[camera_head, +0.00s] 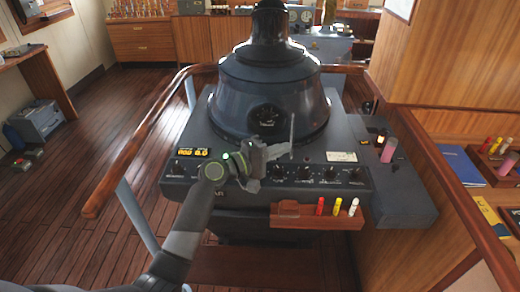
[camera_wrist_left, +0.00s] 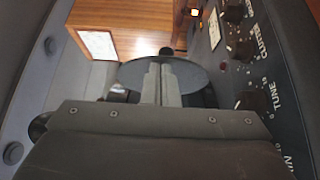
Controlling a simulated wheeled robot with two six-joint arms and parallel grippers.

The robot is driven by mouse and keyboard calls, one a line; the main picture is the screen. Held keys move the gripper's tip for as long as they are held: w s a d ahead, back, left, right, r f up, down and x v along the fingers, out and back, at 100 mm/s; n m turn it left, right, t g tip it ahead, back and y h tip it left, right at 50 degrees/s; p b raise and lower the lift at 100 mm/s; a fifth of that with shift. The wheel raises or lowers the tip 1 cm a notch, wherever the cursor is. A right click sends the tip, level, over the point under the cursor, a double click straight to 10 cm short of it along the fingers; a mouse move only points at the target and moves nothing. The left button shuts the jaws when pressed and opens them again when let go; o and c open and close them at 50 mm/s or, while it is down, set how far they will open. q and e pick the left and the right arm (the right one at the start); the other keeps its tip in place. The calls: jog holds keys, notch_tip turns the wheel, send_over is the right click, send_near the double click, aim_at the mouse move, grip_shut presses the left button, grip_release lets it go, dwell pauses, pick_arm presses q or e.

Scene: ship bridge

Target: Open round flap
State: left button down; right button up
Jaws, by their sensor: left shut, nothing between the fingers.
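My left gripper (camera_head: 280,151) is over the console's front, just below the dark conical radar housing (camera_head: 262,92). In the left wrist view its two fingers (camera_wrist_left: 161,84) are together, with nothing between them. A dark round disc, which looks like the round flap (camera_wrist_left: 192,80), shows behind the fingertips, partly hidden by them. A small dark knob (camera_wrist_left: 166,51) sits at its edge. In the head view a thin upright piece just right of the fingertips looks like the flap (camera_head: 291,128) seen edge-on. I cannot tell whether the fingers touch it. My right gripper is out of view.
A wooden handrail (camera_head: 125,165) curves along the left. Wood panelling stands at the right. Open floor lies left.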

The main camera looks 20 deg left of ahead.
aim_at(300, 147)
pick_arm(q)
jog(key=d, duration=0.3)
jog(key=shift+w+f, duration=0.1)
jog(key=shift+w, duration=0.3)
dwell(0.5)
